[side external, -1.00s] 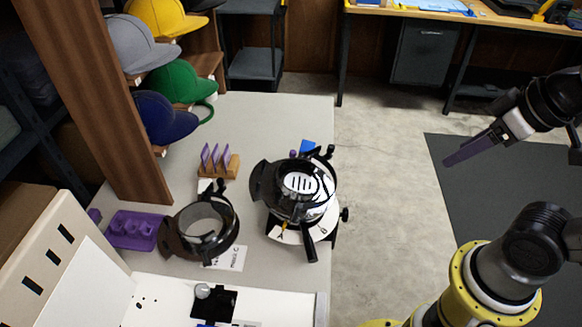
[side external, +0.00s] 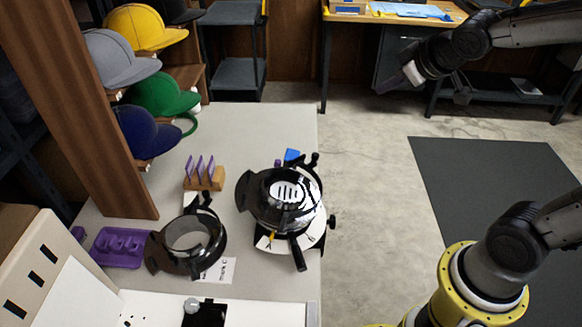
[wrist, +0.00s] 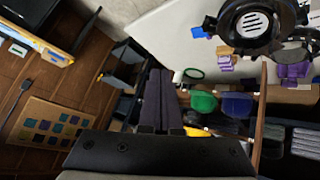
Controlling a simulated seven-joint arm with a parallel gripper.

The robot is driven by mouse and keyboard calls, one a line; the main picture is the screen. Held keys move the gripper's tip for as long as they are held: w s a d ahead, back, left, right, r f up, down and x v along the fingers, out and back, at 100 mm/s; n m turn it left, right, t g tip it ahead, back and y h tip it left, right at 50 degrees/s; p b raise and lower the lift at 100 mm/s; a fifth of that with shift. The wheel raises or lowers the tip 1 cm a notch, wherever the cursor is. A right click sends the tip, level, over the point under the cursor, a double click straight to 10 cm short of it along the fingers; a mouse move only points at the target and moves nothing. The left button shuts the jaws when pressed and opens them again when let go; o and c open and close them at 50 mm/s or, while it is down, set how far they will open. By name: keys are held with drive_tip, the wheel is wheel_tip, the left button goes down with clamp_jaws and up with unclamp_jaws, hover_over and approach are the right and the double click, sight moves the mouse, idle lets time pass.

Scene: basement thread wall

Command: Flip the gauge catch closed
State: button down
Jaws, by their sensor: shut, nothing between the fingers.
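A gauge-like device (side external: 287,203) with a black ring, a slotted white centre and a white dial plate stands near the table's right edge. A black lever (side external: 298,254) slants down from its front, and a small upright black part (side external: 313,162) stands at its back. I cannot tell which part is the catch, or whether it is closed. The device also shows at the top right of the wrist view (wrist: 252,24). My gripper (side external: 384,88) is high at the upper right, well apart from the device. Its dark fingers (wrist: 159,72) lie together, empty, in the wrist view.
A second black ring fixture (side external: 187,243) stands left of the device, beside a white label (side external: 220,269). A wooden block with purple pieces (side external: 204,180), a purple tray (side external: 119,248) and capped shelves (side external: 148,95) lie left. Open floor (side external: 360,190) lies right of the table.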

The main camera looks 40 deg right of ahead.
drive_tip(key=w+d+f+n+t+y, duration=0.1)
drive_tip(key=w+d+f+n+t, duration=0.15)
drive_tip(key=w+f, duration=0.45)
drive_tip(key=w+d+f+n+t+y, duration=0.1)
drive_tip(key=w+d+f+n, duration=0.2)
drive_tip(key=w, duration=0.9)
wheel_tip(320, 180, down, 11)
drive_tip(key=w+y, duration=0.3)
drive_tip(key=y, duration=0.1)
drive_tip(key=s+a+f+n+t+y, duration=0.1)
drive_tip(key=s+a+f+t+y, duration=0.2)
drive_tip(key=s+f+y, duration=0.6)
drive_tip(key=s+a+f, duration=0.1)
drive_tip(key=s+f, duration=0.2)
drive_tip(key=f, duration=0.1)
drive_tip(key=shift+s, duration=0.15)
drive_tip(key=shift+a, duration=0.1)
